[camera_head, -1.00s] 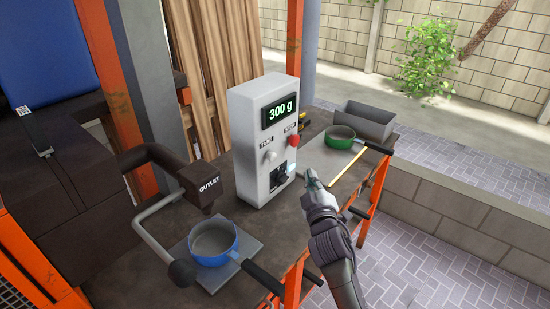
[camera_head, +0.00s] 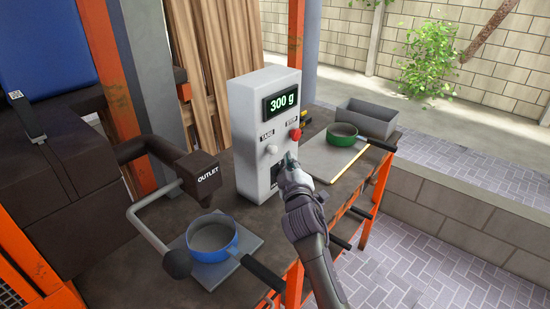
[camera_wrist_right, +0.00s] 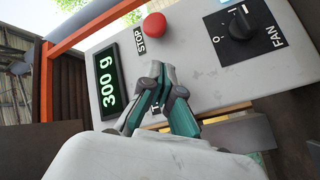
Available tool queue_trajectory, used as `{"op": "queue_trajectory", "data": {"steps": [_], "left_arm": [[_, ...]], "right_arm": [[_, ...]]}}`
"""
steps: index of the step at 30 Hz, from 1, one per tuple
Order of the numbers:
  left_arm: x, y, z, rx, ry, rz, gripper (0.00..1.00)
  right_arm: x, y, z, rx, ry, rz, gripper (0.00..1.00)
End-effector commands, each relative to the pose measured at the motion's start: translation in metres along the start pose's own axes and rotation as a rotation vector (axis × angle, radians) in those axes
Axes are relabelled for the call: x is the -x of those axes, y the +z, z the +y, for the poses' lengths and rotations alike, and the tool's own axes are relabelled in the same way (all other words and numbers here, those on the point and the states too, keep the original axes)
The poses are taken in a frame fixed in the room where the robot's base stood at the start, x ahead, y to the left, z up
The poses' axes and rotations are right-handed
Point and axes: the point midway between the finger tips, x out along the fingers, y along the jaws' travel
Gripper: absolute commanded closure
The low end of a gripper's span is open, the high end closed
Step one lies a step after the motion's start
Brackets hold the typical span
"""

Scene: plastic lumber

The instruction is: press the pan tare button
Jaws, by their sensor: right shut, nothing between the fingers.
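The grey control box (camera_head: 245,125) stands upright on the bench, its display (camera_head: 281,103) reading 300 g. The white round button labelled TARE (camera_head: 272,150) is on its front, left of the red STOP button (camera_head: 295,134). My right gripper (camera_head: 289,157) is shut and empty, in front of the box and just right of and below the TARE button. In the right wrist view its fingertips (camera_wrist_right: 162,68) point at the panel, near the red STOP button (camera_wrist_right: 155,25); the TARE button is hidden there. I cannot tell whether the fingers touch the panel. My left gripper is not in view.
A blue pan (camera_head: 212,240) sits on a grey plate (camera_head: 240,268) near the dark outlet (camera_head: 200,172). A green pan (camera_head: 342,131), a board (camera_head: 322,155) and a grey tray (camera_head: 368,122) are right of the box. A black FAN knob (camera_wrist_right: 242,22) is on the panel.

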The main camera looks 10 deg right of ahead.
Motion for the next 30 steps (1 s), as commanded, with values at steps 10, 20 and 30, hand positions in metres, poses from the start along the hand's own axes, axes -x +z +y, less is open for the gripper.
{"op": "queue_trajectory", "data": {"steps": [10,20,30], "left_arm": [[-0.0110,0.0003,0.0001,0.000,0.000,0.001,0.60],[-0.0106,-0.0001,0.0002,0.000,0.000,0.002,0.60],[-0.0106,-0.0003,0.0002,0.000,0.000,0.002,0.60]], "right_arm": [[-0.0123,-0.0093,-0.0089,0.001,0.000,0.000,1.00],[-0.0122,-0.0095,-0.0086,0.000,0.000,0.001,1.00],[-0.0121,-0.0093,-0.0086,0.000,0.000,0.000,1.00]]}}
